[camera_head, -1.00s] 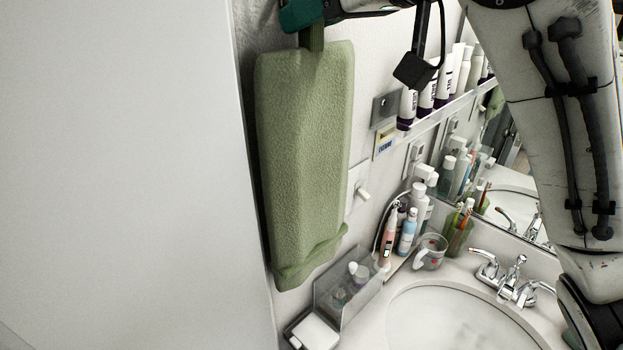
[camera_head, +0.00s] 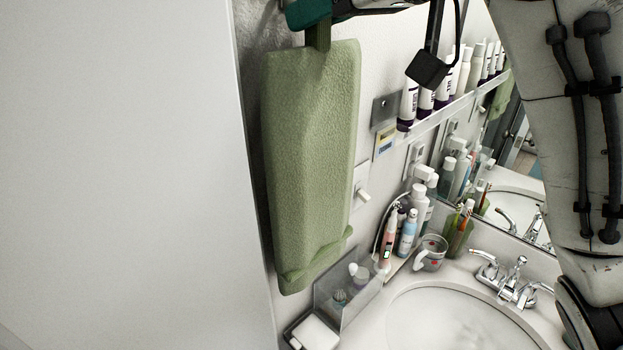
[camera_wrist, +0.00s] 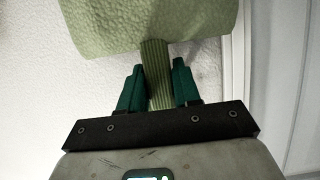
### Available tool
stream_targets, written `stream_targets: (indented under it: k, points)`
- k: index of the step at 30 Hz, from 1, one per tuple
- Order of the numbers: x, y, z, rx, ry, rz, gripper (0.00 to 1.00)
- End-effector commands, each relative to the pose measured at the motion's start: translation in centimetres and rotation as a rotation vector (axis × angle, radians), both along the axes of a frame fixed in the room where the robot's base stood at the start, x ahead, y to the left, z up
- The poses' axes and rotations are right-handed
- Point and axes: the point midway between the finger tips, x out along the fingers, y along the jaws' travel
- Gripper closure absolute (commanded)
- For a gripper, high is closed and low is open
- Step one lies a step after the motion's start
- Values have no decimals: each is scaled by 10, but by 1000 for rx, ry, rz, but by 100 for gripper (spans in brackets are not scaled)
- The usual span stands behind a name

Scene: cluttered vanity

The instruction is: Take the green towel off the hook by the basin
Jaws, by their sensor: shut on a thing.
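The green towel (camera_head: 312,150) hangs long and upright on the left of the head view, against the wall by the basin (camera_head: 455,322). A narrow ribbed green strip (camera_wrist: 158,75) runs from the towel between the two dark green fingers of my gripper (camera_wrist: 157,66). In the head view my gripper (camera_head: 312,12) is at the top edge, at the towel's upper end, shut on this strip. The towel's body also shows in the wrist view (camera_wrist: 150,25). I cannot make out the hook in either view.
A large pale panel (camera_head: 120,180) fills the left. A shelf (camera_head: 440,115) with several tubes runs along the wall right of the towel. Below stand bottles (camera_head: 407,230), a cup (camera_head: 431,253), a clear bin (camera_head: 347,298) and the faucet (camera_head: 515,280).

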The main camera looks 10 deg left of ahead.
Motion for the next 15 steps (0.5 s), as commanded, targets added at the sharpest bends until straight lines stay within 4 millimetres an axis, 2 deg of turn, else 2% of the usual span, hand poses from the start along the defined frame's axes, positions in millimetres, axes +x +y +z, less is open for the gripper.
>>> stream_targets:
  k: [15]
  points:
    - [-10, -14, 1, 3, -3, -1, 99]
